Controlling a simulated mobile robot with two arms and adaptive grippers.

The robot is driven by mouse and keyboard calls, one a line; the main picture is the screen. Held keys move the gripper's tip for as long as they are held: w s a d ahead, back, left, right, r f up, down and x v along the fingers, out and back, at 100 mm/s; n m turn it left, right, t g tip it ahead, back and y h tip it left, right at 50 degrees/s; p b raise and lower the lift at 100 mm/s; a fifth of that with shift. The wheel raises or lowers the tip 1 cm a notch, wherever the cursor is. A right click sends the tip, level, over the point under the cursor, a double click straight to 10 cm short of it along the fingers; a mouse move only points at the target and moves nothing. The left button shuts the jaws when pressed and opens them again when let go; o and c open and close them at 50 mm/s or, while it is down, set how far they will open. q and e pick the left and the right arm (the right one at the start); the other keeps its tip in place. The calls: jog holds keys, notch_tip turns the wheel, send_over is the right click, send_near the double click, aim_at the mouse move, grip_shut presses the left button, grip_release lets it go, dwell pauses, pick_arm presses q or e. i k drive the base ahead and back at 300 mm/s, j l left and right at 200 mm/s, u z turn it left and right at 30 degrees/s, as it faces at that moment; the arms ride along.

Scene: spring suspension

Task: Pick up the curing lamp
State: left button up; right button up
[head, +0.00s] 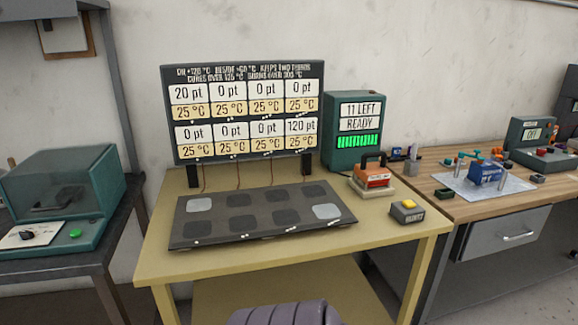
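An orange device with a dark handle on top (373,175), which looks like the curing lamp, stands upright on a pale base at the right back of the yellow table (290,253). A dark plate (262,235) with two rows of square pads lies left of it. Two of the pads, back left and front right, are lighter grey. Neither of my grippers is in view.
A display board (244,112) stands behind the plate, beside a green box (355,135) reading "11 LEFT READY". A wooden workbench (430,188) adjoins on the right; a teal machine (75,195) stands left.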

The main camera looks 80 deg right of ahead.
aim_at(366, 175)
jog(key=z, duration=3.3)
